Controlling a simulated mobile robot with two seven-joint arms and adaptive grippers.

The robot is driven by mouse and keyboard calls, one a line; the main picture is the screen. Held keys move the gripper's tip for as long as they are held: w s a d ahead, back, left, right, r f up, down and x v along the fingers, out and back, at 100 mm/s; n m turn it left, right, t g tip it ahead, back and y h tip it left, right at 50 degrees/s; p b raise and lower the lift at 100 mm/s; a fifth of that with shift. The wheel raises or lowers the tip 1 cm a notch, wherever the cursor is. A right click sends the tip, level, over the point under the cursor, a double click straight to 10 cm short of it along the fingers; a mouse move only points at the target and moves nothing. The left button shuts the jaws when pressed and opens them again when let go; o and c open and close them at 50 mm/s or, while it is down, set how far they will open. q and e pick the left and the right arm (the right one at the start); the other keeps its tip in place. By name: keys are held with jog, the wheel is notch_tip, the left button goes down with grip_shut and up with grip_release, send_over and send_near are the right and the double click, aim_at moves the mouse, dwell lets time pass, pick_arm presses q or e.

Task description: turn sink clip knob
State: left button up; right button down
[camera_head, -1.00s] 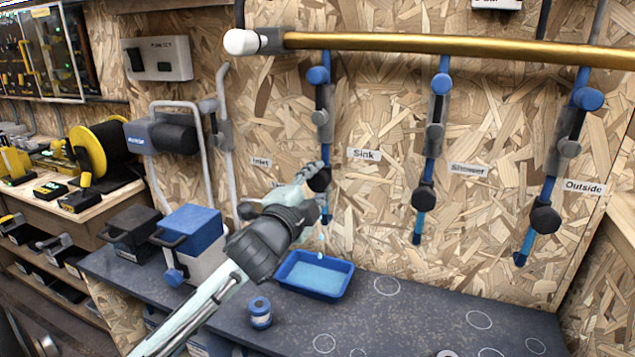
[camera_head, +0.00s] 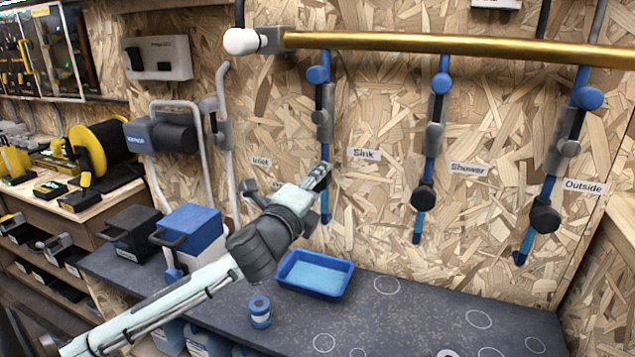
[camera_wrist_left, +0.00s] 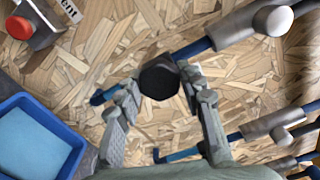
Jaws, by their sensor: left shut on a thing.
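The Sink pipe (camera_head: 327,205) hangs at the left of three blue drop pipes, beside the "Sink" label (camera_head: 364,155). Its black clip knob (camera_wrist_left: 159,78) shows in the left wrist view between the fingertips. My left gripper (camera_head: 320,177) is at the knob, its fingers shut on it; in the head view the gripper largely hides the knob. The left wrist view shows both fingers of the gripper (camera_wrist_left: 158,84) at the knob's sides. My right gripper is in neither view.
A blue tray (camera_head: 340,278) of water stands on the bench below. A small blue-and-white roll (camera_head: 260,312) stands in front of it. The Shower knob (camera_head: 424,196) and Outside knob (camera_head: 545,217) are to the right. A brass pipe (camera_head: 450,45) runs above.

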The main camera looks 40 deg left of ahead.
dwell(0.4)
pick_arm(q)
jog(key=o, duration=1.2)
jog(key=shift+c, duration=0.2)
jog(key=v, duration=0.7)
jog(key=shift+s, duration=0.25)
jog(key=shift+d, duration=0.1)
